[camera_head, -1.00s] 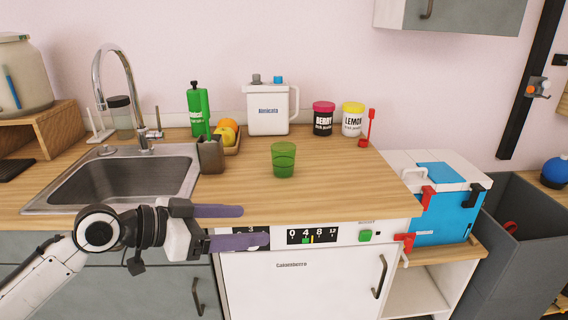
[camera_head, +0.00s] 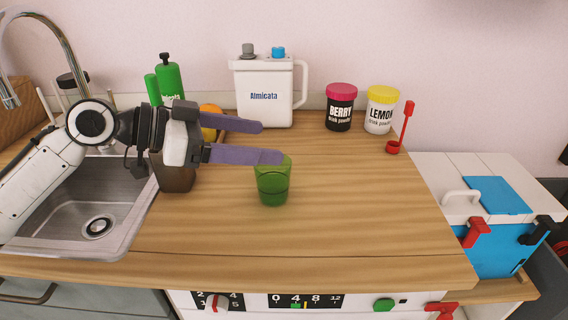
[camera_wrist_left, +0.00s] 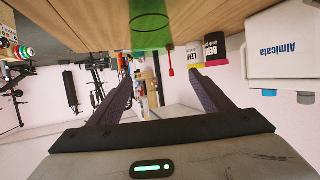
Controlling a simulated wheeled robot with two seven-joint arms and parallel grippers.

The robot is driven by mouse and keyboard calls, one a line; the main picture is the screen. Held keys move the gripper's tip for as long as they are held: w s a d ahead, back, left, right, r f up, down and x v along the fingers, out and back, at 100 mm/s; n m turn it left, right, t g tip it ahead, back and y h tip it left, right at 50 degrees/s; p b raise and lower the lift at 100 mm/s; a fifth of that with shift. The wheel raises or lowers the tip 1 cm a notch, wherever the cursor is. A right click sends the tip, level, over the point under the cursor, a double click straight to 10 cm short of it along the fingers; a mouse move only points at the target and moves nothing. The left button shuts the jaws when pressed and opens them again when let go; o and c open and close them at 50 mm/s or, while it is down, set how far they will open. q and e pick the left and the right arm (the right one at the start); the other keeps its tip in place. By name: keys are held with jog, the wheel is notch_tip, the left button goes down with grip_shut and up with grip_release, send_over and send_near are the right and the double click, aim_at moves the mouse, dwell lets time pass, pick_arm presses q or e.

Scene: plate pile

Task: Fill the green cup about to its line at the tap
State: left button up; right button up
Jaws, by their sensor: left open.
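The green cup (camera_head: 273,188) stands upright on the wooden counter, and a darker band shows around it. In the left wrist view the green cup (camera_wrist_left: 152,27) is at the top edge, partly cut off, in an upside-down scene. My left gripper (camera_head: 272,142) is open, its purple fingers pointing right. In the head view the nearer fingertip overlaps the cup's rim; I cannot tell if it touches. The left wrist view shows the open fingers (camera_wrist_left: 160,80) with nothing between them. The tap (camera_head: 42,22) arches over the sink (camera_head: 125,215) at left. My right gripper is not in view.
Behind the cup stand a white Almicata jug (camera_head: 264,97), a berry tub (camera_head: 340,112) and a lemon tub (camera_head: 380,115). A red scoop (camera_head: 404,128) stands at right. A dark holder (camera_head: 175,176) and green bottle (camera_head: 169,80) are near my left arm. The counter right of the cup is clear.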

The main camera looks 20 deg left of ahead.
aim_at(256, 174)
pick_arm(q)
jog(key=f, duration=0.4)
jog(key=s+f, duration=0.1)
jog(key=f, duration=0.1)
jog(key=shift+f+b, duration=0.4)
jog(key=shift+x, duration=0.95)
jog(key=shift+f+p+x, duration=0.1)
jog(key=shift+p+x, duration=0.2)
jog(key=shift+x, duration=1.2)
jog(key=shift+f+p+x, duration=0.15)
jog(key=shift+p+x, duration=0.15)
jog(key=shift+x, duration=1.2)
jog(key=shift+a, duration=0.15)
jog(key=c, duration=1.1)
notch_tip(256, 174, up, 10)
jog(key=shift+p, duration=0.35)
